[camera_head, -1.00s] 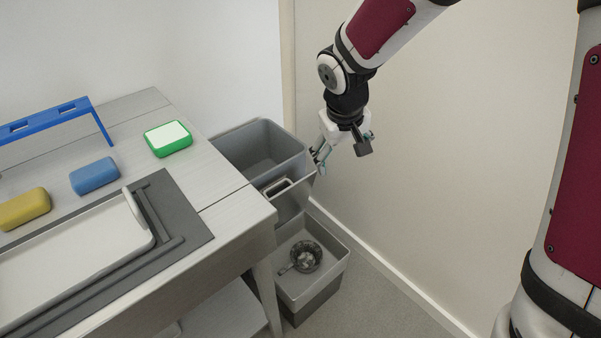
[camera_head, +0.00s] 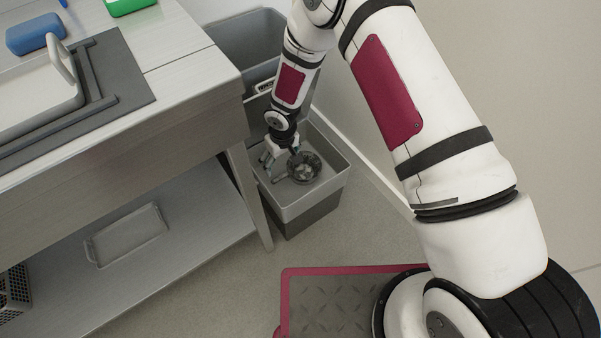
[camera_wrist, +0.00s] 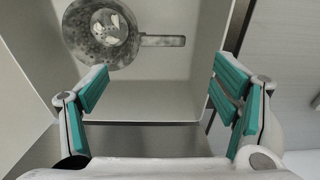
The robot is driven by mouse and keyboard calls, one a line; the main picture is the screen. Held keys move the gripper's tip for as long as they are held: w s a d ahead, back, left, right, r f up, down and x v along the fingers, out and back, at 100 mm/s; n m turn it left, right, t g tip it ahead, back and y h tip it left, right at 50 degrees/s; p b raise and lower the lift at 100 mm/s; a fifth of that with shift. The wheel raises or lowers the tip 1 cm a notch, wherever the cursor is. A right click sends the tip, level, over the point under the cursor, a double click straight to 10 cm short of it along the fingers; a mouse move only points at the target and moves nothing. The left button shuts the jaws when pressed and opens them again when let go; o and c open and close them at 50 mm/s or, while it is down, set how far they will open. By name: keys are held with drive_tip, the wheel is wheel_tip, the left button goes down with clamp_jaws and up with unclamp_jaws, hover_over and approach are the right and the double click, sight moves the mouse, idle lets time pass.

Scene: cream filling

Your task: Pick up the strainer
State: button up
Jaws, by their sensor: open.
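The strainer (camera_head: 305,166) is a dark round metal bowl with a short handle. It lies in the open grey bin (camera_head: 330,187) on the floor beside the table, its handle pointing left in the head view. In the wrist view the strainer (camera_wrist: 100,34) is at the upper left, its handle reaching right, with some pale pieces in its bowl. My gripper (camera_head: 270,160) is over the bin near the handle. In the wrist view my gripper (camera_wrist: 160,92) is open and empty, its teal-padded fingers wide apart. The handle shows beyond the gap between the fingertips, apart from both.
A taller grey bin (camera_head: 247,38) stands behind the low bin. The metal table (camera_head: 190,92) is close on the left, with a lower shelf (camera_head: 165,270) under it. The wall is to the right of the bins.

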drive_tip(key=f+b, duration=0.1)
drive_tip(key=f, duration=0.3)
drive_tip(key=w+f+b, duration=0.1)
drive_tip(key=f+b, duration=0.1)
drive_tip(key=f, duration=0.2)
drive_tip(key=f+b, duration=0.1)
drive_tip(key=f, duration=0.3)
drive_tip(key=shift+w+a+f+b, duration=0.2)
drive_tip(key=shift+a+f+b, duration=0.1)
drive_tip(key=shift+a, duration=0.05)
drive_tip(key=shift+c, duration=0.6)
drive_tip(key=c, duration=1.2)
wheel_tip(320, 180, up, 12)
drive_tip(key=p, duration=0.4)
drive_tip(key=shift+p, duration=0.35)
drive_tip(key=c, duration=0.6)
wheel_tip(320, 180, up, 15)
drive_tip(key=p, duration=0.8)
hover_over(282, 176)
drive_tip(key=shift+f, duration=0.1)
